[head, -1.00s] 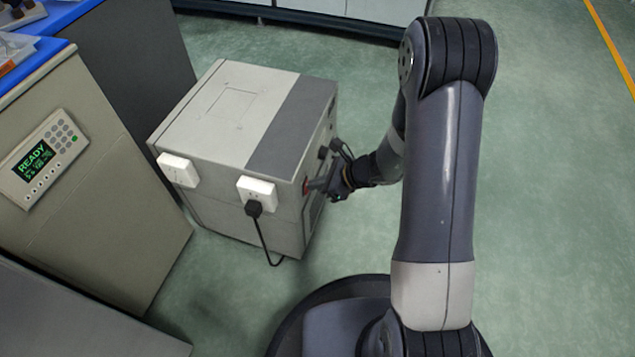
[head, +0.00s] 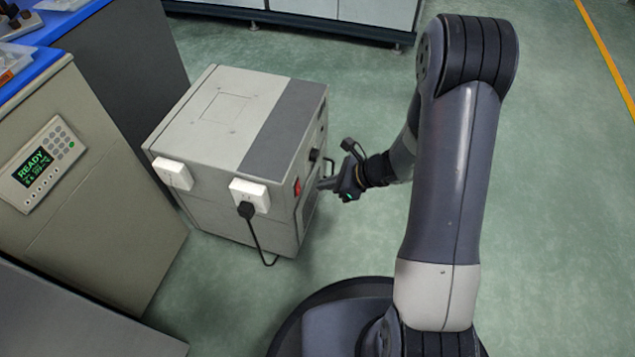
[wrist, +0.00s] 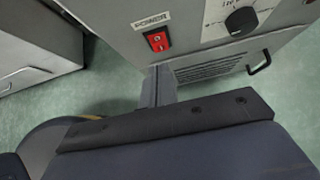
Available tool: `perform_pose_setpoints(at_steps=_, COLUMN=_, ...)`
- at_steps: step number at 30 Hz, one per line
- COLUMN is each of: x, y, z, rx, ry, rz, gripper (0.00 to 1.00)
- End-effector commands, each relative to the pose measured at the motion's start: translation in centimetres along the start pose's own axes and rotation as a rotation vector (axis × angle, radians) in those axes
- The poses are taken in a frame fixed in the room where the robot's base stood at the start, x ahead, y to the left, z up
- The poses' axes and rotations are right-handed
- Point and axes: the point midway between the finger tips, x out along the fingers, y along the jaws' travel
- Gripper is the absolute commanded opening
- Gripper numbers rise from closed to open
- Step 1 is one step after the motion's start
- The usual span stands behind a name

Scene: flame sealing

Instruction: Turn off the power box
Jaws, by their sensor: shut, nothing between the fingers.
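The power box (head: 215,110) is a grey and white cabinet standing on the floor, left of my arm. Its red power switch (head: 297,187) shows on the side facing my gripper. In the wrist view the red switch (wrist: 157,40) sits under a "POWER" label, and its rocker position is too small to tell. My gripper (head: 325,184) is shut and empty, just right of the box's side and apart from the switch. In the wrist view the closed fingers (wrist: 158,85) point at the panel below the switch.
A black knob (wrist: 241,21) and a dark handle (wrist: 260,65) are on the same panel, beside vent slots. White sockets with a black plug (head: 246,210) and cable are on the box's front. A counter with a "READY" display (head: 36,165) stands left. Floor to the right is clear.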

Motion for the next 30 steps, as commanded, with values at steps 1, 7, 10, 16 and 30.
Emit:
perform_pose_setpoints(at_steps=1, x=-1.9, y=-0.1, z=0.9, rx=-0.001, ry=-0.001, rz=-0.006, gripper=0.00)
perform_pose_setpoints(at_steps=7, x=-6.0, y=-0.1, z=1.6, rx=-0.001, ry=0.000, rz=-0.005, gripper=0.00)
perform_pose_setpoints(at_steps=10, x=-7.3, y=0.0, z=1.8, rx=-0.002, ry=-0.001, rz=-0.003, gripper=0.00)
perform_pose_setpoints(at_steps=16, x=-8.5, y=0.0, z=1.9, rx=-0.002, ry=0.000, rz=-0.001, gripper=0.00)
perform_pose_setpoints(at_steps=30, x=-7.8, y=0.1, z=1.6, rx=-0.003, ry=0.000, rz=0.002, gripper=0.00)
